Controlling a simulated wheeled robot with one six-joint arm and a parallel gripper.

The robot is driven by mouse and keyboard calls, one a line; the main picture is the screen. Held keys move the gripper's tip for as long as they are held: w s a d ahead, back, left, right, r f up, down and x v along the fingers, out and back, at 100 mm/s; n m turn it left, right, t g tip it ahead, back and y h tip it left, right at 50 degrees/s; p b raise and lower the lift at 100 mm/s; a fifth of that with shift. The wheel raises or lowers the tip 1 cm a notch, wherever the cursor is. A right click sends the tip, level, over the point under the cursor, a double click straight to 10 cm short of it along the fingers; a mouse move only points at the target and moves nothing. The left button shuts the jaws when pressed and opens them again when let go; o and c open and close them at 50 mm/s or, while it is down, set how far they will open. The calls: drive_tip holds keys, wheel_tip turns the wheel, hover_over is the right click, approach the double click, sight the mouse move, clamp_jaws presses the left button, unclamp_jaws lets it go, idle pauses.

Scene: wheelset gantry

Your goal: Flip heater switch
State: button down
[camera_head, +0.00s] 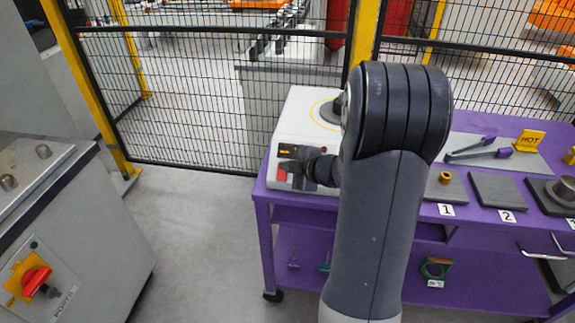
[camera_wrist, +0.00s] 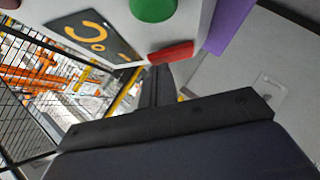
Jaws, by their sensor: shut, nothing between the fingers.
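The heater (camera_head: 305,115) is a white box at the left end of the purple cart, with a dark round part on top inside a yellow ring. Its red switch (camera_head: 282,174) is on the front face, below a dark panel with yellow marks. My gripper (camera_head: 284,165) is shut and empty, right at this front face. In the wrist view the narrow fingers (camera_wrist: 158,72) end just below the red switch (camera_wrist: 171,53). I cannot tell whether they touch it. A green round button (camera_wrist: 153,8) and a dark panel with orange symbols (camera_wrist: 96,39) sit beside the switch.
The purple cart (camera_head: 262,190) also carries tongs (camera_head: 480,153), a yellow HOT sign (camera_head: 529,140) and numbered grey plates (camera_head: 497,190). A mesh fence (camera_head: 190,100) stands behind. A grey cabinet with a red knob (camera_head: 36,280) is at left. The floor between is clear.

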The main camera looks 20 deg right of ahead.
drive_tip(key=shift+w+d+r+p, duration=0.1)
drive_tip(key=shift+r+p, duration=0.15)
drive_tip(key=shift+p, duration=0.3)
drive_tip(key=shift+f, duration=0.3)
drive_tip(key=shift+s+a+f+b, duration=0.35)
drive_tip(key=shift+s+a+b, duration=0.05)
drive_tip(key=shift+s+b, duration=0.2)
drive_tip(key=shift+r, duration=0.15)
